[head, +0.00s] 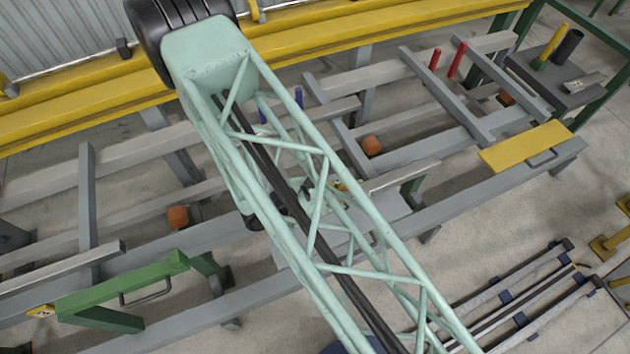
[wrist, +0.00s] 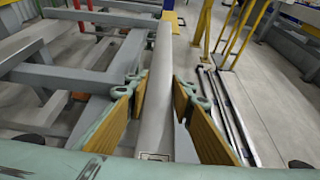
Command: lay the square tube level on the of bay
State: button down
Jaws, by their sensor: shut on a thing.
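In the wrist view the long grey square tube (wrist: 160,85) runs away from me between the two brown pads of my gripper (wrist: 158,112). My gripper is shut on it. The grey runout table (head: 470,195) lies beneath, with red posts (head: 457,60) at one bay and blue posts (head: 299,98) at another. I cannot tell whether the tube touches the table or is level.
Orange blocks (head: 371,146) sit among the table bars. A yellow plate (head: 525,147) lies at the right, a green frame (head: 122,285) at lower left. Another grey bar (head: 60,268) lies at left. A yellow beam (head: 330,38) runs behind. Long bars (head: 520,300) lie on the floor.

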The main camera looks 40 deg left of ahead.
dwell(0.3)
jog(key=a+f+b, duration=0.1)
jog(key=a+b, duration=0.1)
jog(key=a, duration=1.3)
jog(key=shift+w+f, duration=0.2)
jog(key=shift+w, duration=0.1)
jog(key=shift+a, duration=0.15)
jog(key=shift+a+f+b, duration=0.2)
jog(key=shift+f+b, duration=0.05)
jog(key=shift+f, duration=0.65)
jog(key=shift+a+f+b, duration=0.15)
jog(key=shift+f+b, duration=0.05)
jog(key=shift+f, duration=0.65)
jog(key=shift+f+b, duration=0.35)
jog(key=shift+f, duration=0.15)
jog(key=c, duration=2.3)
grip_release()
jog(key=shift+o, duration=0.2)
jog(key=shift+r, duration=0.1)
